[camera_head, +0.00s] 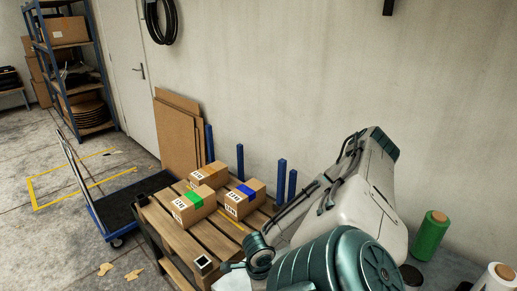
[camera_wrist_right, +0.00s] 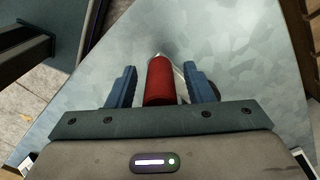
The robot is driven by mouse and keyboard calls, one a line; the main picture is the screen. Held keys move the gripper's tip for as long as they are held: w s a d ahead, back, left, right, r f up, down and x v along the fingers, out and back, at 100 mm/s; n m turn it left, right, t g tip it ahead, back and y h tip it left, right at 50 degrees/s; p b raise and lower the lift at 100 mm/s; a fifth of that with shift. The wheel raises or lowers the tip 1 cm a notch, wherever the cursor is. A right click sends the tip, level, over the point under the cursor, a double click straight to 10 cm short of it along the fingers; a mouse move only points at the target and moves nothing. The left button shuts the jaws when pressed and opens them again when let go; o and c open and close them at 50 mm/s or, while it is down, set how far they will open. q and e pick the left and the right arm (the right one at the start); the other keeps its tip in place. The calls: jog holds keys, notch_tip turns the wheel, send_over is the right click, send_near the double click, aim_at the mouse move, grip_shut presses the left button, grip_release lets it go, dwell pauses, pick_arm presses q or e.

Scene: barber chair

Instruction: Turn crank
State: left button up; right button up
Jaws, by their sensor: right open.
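In the right wrist view a red cylinder (camera_wrist_right: 160,82), which looks like the crank's handle, stands out over a grey metal surface (camera_wrist_right: 235,50). My right gripper (camera_wrist_right: 162,80) has its two blue fingers apart, one on each side of the red cylinder. A gap shows on both sides, wider on the right. A light metal piece shows just right of the cylinder, partly hidden by the right finger. The rest of the crank cannot be made out. In the head view my arm covers that area, and neither the red cylinder nor my left gripper shows.
In the head view a green roll (camera_head: 431,236) and a white roll (camera_head: 496,279) stand at the lower right. A pallet-like wooden table (camera_head: 184,243) holds several cardboard boxes. A flatbed cart (camera_head: 93,207) and shelves (camera_head: 84,119) stand left. The wall is close behind.

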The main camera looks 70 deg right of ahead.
jog(key=shift+r, duration=0.1)
notch_tip(320, 180, up, 11)
jog(key=p, duration=1)
jog(key=shift+f, duration=0.2)
